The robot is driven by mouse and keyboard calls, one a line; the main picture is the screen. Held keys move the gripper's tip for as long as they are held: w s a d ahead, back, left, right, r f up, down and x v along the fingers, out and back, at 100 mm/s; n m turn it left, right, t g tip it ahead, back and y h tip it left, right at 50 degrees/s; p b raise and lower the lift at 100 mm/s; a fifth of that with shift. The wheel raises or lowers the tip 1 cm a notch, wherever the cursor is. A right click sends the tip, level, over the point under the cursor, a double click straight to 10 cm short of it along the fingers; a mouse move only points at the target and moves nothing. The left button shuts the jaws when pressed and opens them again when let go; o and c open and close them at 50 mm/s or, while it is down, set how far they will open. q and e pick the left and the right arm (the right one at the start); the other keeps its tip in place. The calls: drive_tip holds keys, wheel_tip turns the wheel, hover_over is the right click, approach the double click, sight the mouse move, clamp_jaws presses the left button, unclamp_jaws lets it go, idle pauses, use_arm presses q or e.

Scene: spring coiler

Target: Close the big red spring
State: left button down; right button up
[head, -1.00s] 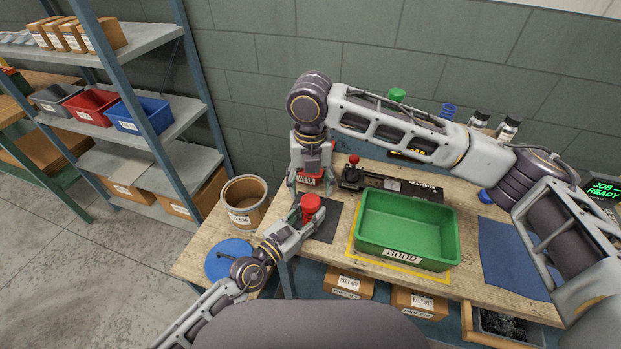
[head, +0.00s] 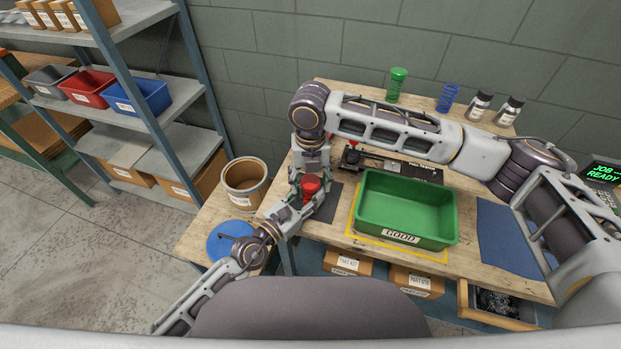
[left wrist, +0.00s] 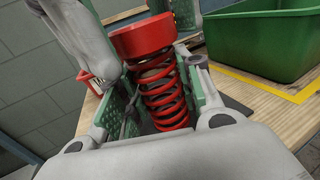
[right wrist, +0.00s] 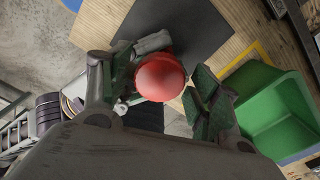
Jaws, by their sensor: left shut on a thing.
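The big red spring (left wrist: 163,95) stands upright with its coils apart in the left wrist view. Its wide red cap (left wrist: 142,38) is on top. My left gripper (left wrist: 160,108) is shut on the spring's coils from the sides, below the cap. In the head view the cap (head: 311,184) shows, and the coils are mostly hidden by my left gripper (head: 302,208). My right gripper (right wrist: 155,92) points down over the spring, open, with the red cap (right wrist: 160,77) between its fingers. A gap shows between the cap and the right-hand finger.
A green GOOD bin (head: 407,210) stands right of the spring on the bench. Behind are a tester (head: 400,167), a green spring (head: 397,86), a blue spring (head: 447,98) and two bottles (head: 495,108). A brown tub (head: 245,184) and a blue disc (head: 229,238) are at left.

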drive_tip(key=c, duration=1)
drive_tip(key=shift+o, duration=0.2)
drive_tip(key=shift+m, duration=0.3)
